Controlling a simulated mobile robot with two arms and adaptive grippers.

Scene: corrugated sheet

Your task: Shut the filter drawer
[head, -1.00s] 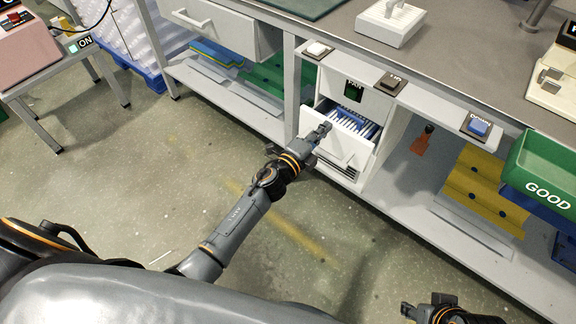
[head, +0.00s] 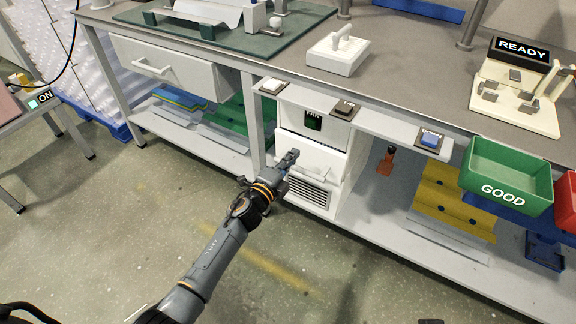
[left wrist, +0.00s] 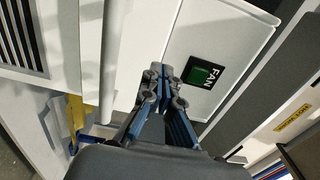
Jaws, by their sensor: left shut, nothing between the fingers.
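The white filter drawer (head: 318,158) sits in the cabinet under the workbench, below the panel with the green FAN switch (head: 312,122). A small gap cannot be ruled out. My left gripper (head: 291,154) is shut and empty at the upper left part of the drawer front. In the left wrist view its closed fingertips (left wrist: 162,74) are close to the white front, beside the FAN switch (left wrist: 199,73). Contact cannot be told. Only a dark sliver, probably of my right arm, shows at the head view's bottom edge.
A vent grille (head: 308,191) is below the drawer. A ledge with push buttons (head: 345,106) juts out above. A green GOOD bin (head: 508,178) stands at the right. A closed white drawer (head: 165,66) is at the left. The floor in front is clear.

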